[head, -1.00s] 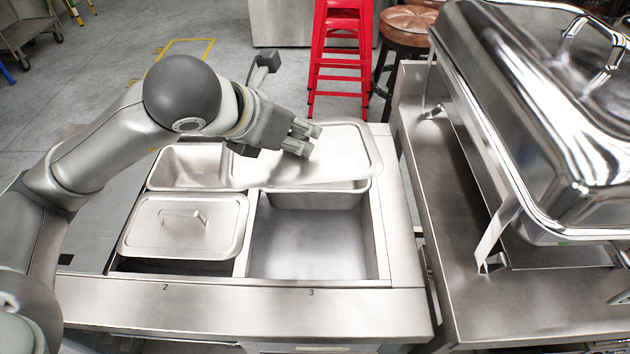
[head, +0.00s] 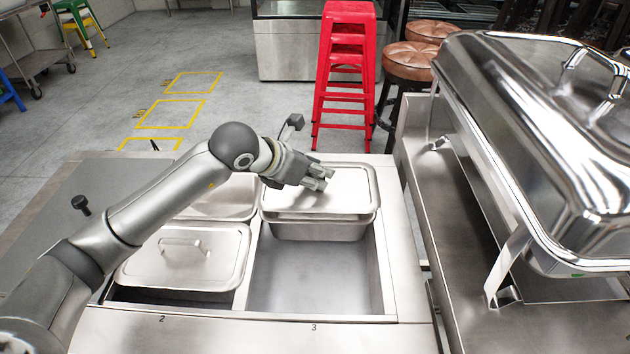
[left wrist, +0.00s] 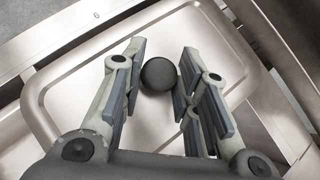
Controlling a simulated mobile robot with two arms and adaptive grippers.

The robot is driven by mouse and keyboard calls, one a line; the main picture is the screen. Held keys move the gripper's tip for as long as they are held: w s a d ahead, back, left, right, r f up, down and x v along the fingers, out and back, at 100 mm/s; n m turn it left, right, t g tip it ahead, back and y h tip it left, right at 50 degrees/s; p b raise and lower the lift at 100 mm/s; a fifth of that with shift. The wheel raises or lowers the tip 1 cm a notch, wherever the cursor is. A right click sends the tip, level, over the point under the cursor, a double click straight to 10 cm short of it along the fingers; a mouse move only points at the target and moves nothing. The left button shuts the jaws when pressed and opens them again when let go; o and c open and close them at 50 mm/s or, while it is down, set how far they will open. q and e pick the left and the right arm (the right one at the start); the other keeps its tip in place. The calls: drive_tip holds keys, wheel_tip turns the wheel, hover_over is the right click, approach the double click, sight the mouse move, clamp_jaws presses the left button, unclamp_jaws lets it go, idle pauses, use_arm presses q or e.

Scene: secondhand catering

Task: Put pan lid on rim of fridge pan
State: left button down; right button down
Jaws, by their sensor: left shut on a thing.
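My left gripper (head: 325,184) is shut on the pan lid (head: 346,200), a flat steel lid with rounded corners. In the left wrist view its fingers (left wrist: 162,57) stand either side of the lid's round black knob (left wrist: 158,76), and the lid plate (left wrist: 70,95) spreads beneath. The lid lies over the fridge pan (head: 320,231), the steel pan at the back of the right-hand well, and looks roughly level and lined up with it. I cannot tell whether the lid touches the rim all round. My right gripper is out of view.
Another pan (head: 212,208) sits to the left, partly behind my arm. A steel lid with a bar handle (head: 183,256) lies at front left. The well (head: 315,285) in front of the fridge pan is empty. A chafing dish (head: 540,150) stands close on the right.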

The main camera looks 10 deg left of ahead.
sight(315, 175)
use_arm(q)
drive_tip(key=shift+w+a+f, duration=0.15)
drive_tip(key=shift+w+f, duration=0.85)
drive_tip(key=shift+f, duration=0.15)
wheel_tip(315, 175, down, 3)
drive_tip(key=shift+f, duration=0.15)
drive_tip(key=c, duration=1.1)
unclamp_jaws()
drive_tip(key=shift+s, duration=0.1)
